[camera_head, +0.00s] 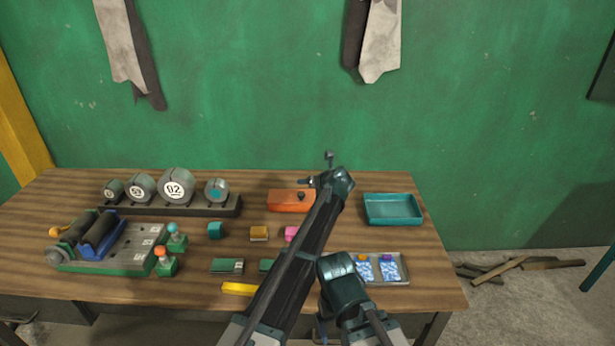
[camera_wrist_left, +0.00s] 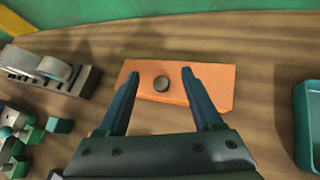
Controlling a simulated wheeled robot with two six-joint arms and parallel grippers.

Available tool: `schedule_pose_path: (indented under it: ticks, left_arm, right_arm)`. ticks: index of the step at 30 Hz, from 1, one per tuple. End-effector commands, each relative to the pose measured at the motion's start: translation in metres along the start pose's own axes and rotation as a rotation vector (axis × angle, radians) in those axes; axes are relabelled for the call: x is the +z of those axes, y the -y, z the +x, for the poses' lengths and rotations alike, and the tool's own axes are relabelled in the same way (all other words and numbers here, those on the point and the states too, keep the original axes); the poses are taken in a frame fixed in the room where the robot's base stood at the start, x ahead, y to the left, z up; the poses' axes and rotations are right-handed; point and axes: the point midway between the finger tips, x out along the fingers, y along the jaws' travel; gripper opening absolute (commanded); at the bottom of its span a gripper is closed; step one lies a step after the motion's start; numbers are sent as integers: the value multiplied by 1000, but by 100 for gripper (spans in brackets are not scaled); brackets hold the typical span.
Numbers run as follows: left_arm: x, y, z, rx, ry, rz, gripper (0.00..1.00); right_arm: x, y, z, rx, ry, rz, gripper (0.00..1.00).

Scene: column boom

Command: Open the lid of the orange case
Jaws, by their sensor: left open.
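The orange case (camera_head: 283,202) sits on the table at the back, right of the middle, and its lid looks closed. A dark round knob (camera_head: 301,195) is on top of it. In the left wrist view the case (camera_wrist_left: 218,85) lies ahead, with the knob (camera_wrist_left: 161,83) between the lines of my fingers. My left gripper (camera_wrist_left: 159,75) is open and empty. In the head view my left gripper (camera_head: 311,182) is over the right part of the case, close to the knob; I cannot tell whether it touches. My left arm hides the case's right end. My right gripper's fingers are not visible.
A teal tray (camera_head: 393,210) stands right of the case. A dark rack with several round weights (camera_head: 176,187) is to the left. Small blocks (camera_head: 258,233) lie in front. A grey tray with blue packets (camera_head: 389,269) is at front right.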

Motion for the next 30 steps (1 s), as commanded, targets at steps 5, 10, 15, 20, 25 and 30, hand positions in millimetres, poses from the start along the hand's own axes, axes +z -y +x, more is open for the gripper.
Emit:
schedule_pose_path:
  ticks: [5, 10, 15, 20, 25, 30]
  left_arm:
    - [2, -5, -17, 3, -1, -2, 67]
    - [1, -4, -16, 4, -1, -3, 67]
    - [-1, -7, -17, 6, -6, -19, 67]
    - [-31, -45, -22, 32, -83, -257, 67]
    - [-95, -111, -40, 129, -239, -779, 67]
    - [-159, -164, -70, 298, -380, -1318, 67]
  right_arm:
    - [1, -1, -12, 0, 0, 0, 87]
    - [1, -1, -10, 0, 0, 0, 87]
    - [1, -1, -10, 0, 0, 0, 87]
    - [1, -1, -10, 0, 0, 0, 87]
    - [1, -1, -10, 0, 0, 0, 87]
    - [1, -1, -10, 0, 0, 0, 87]
